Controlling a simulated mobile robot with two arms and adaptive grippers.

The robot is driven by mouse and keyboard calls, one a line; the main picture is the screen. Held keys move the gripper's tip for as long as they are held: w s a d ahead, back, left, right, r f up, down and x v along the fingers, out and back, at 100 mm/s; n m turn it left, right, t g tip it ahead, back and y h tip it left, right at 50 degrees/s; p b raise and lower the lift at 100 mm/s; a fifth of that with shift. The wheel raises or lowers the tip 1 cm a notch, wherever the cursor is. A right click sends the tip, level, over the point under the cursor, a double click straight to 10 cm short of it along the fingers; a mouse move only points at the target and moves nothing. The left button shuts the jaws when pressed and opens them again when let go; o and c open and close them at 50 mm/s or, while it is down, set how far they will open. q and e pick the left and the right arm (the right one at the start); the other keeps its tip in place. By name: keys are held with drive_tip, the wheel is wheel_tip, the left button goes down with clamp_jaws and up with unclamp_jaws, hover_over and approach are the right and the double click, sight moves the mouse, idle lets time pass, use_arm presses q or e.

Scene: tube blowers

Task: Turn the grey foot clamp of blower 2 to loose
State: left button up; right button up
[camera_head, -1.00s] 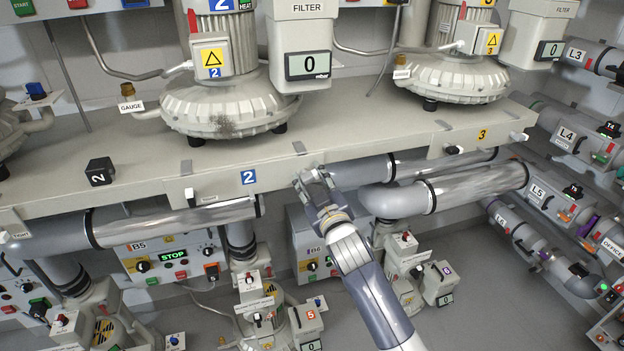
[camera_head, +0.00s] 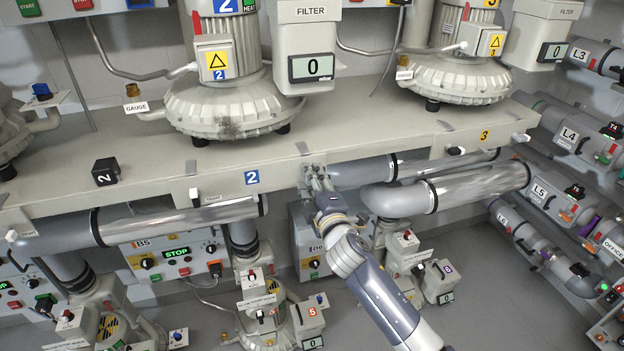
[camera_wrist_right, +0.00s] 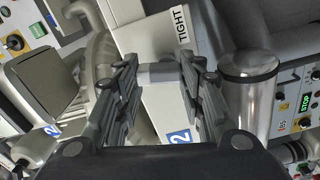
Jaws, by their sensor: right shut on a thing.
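Blower 2 (camera_head: 232,102) is a grey ribbed housing with a blue 2 label, standing on the long grey shelf beam (camera_head: 225,163). My right gripper (camera_head: 317,172) is at the beam's front edge, right of the blue 2 plate (camera_head: 251,177). In the right wrist view its fingers (camera_wrist_right: 160,73) are shut on a short grey piece, the foot clamp (camera_wrist_right: 158,72). A TIGHT label (camera_wrist_right: 182,26) is beside it on the beam face. In the head view my fingers hide most of the clamp. My left gripper is not in view.
Clear silvery pipes (camera_head: 170,218) run below the beam on both sides of my arm. A black knob block (camera_head: 105,171) stands on the beam. Lower blowers and control boxes stand below.

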drive_tip(key=shift+a+n, duration=0.1)
drive_tip(key=shift+n, duration=1.2)
drive_tip(key=shift+f, duration=0.1)
drive_tip(key=o, duration=1.1)
drive_tip(key=shift+s, duration=0.1)
drive_tip(key=v, duration=1.2)
